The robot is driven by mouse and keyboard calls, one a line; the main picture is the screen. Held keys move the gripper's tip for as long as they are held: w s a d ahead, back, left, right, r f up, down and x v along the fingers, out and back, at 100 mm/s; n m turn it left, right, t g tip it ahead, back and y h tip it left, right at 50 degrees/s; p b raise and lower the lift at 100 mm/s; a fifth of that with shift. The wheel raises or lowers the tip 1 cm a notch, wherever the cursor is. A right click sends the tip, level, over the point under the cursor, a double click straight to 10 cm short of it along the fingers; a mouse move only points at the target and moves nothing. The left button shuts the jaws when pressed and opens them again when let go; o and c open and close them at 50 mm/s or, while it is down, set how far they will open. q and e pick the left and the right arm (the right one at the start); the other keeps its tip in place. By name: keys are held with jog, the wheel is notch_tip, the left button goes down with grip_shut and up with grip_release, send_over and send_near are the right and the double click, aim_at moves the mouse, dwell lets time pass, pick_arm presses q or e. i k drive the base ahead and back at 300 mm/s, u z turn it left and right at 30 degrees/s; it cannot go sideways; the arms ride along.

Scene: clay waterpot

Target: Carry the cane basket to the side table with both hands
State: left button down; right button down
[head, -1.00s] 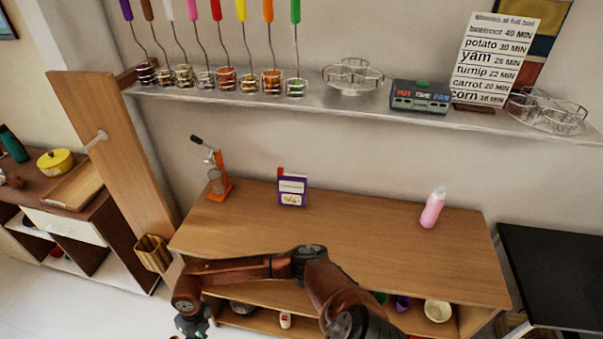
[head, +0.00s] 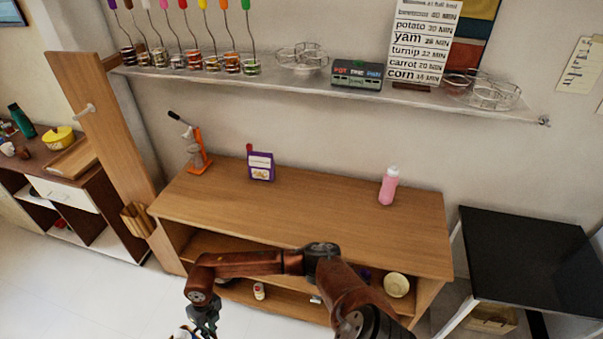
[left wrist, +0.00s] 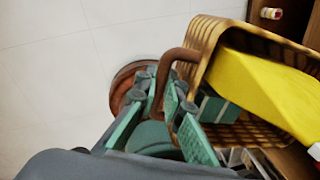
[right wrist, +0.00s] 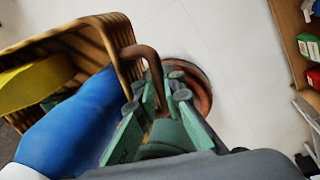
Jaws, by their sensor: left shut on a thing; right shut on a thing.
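The cane basket (left wrist: 207,42) is woven brown with a dark curved handle at each end. In the left wrist view my left gripper (left wrist: 173,108) is shut on one handle. In the right wrist view my right gripper (right wrist: 160,100) is shut on the other handle of the basket (right wrist: 118,38). A yellow item (left wrist: 270,92) and a blue item (right wrist: 75,125) are in or against the basket. In the head view my left gripper (head: 203,322) shows at the bottom edge; the basket is almost wholly below the frame. A black-topped table (head: 525,255) stands at the right.
A wooden shelf table (head: 310,218) stands ahead with a pink bottle (head: 388,186), a purple box (head: 261,167) and an orange press (head: 197,158) on it. The black top is bare. White floor (head: 90,300) is open at lower left.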

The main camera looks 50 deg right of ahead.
aim_at(511, 259)
jog(key=k, duration=1.5)
jog(key=z, duration=2.65)
jog(key=i, duration=0.15)
jog(key=z, duration=0.05)
